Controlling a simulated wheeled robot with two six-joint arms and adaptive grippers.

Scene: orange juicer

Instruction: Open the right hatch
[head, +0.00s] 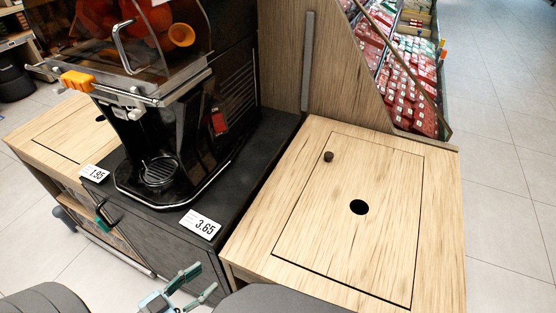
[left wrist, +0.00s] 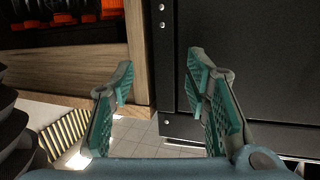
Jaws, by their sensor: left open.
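The right hatch (head: 385,175) is a flat wooden panel in the top of the right wooden cabinet (head: 440,230). A thin dark outline runs around it, and it lies flush and closed.
An orange juicer (head: 165,120) stands on the black counter (head: 265,150) left of the hatch, with price tags (head: 200,224) along its front edge. A wooden panel (head: 345,70) rises behind the hatch. Another wooden hatch (head: 70,130) lies far left. Tiled floor (head: 510,200) is clear at right.

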